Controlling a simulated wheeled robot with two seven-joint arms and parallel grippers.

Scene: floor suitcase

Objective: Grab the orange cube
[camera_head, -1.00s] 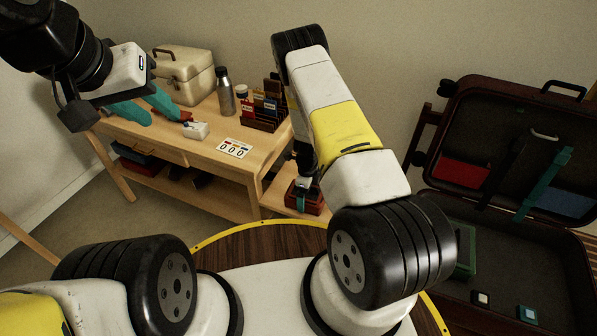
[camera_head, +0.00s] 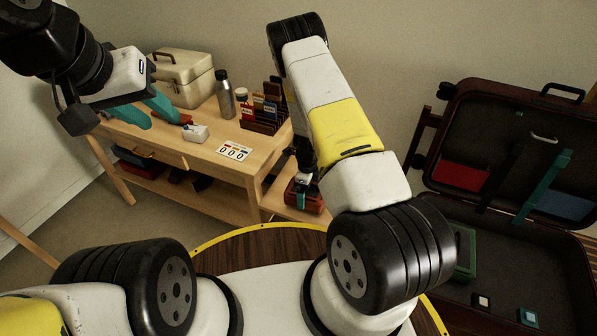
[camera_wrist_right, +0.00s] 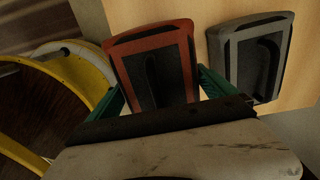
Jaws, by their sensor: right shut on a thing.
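The orange cube (camera_wrist_right: 153,42) is a red-orange block with a dark recessed face in the right wrist view. The green fingers of my right gripper (camera_wrist_right: 162,84) lie along its two sides and are shut on it. In the head view the orange cube (camera_head: 311,201) is on the low wooden shelf at the table's right end, with my right gripper (camera_head: 300,188) over it and partly hiding it. My left gripper (camera_head: 148,109), with teal fingers apart, is open and empty over the table's left part.
A similar grey block (camera_wrist_right: 246,62) stands close beside the cube. The wooden table (camera_head: 205,150) holds a cream case (camera_head: 182,80), a metal bottle (camera_head: 225,95), a card rack (camera_head: 262,125) and a small white box (camera_head: 195,133). An open dark suitcase (camera_head: 500,255) is at right.

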